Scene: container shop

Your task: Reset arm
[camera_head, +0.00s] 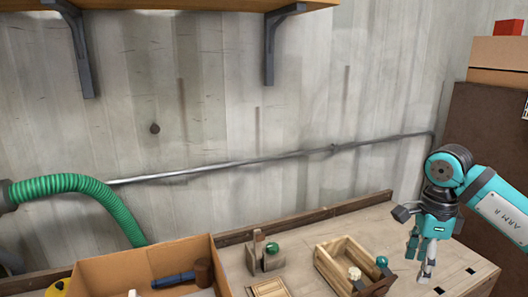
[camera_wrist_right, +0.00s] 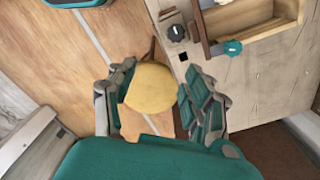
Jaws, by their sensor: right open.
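My right gripper (camera_head: 420,262) hangs fingers down from the teal right arm, over the right end of the workbench (camera_head: 386,226) in the head view. In the right wrist view its two fingers (camera_wrist_right: 150,92) are spread apart with nothing held between them. A round yellowish disc, like a stool seat (camera_wrist_right: 152,88), shows between the fingers in that view. It appears to lie well beyond them, over the wooden floor. My left gripper is in neither view.
A wooden open box (camera_head: 335,251) with knobs stands left of the right gripper. A small wooden block piece (camera_head: 262,254) and a cardboard box (camera_head: 184,249) with tools are farther left. A green hose (camera_head: 95,190) curves beside the wall. A brown cabinet (camera_head: 480,140) stands behind the right arm.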

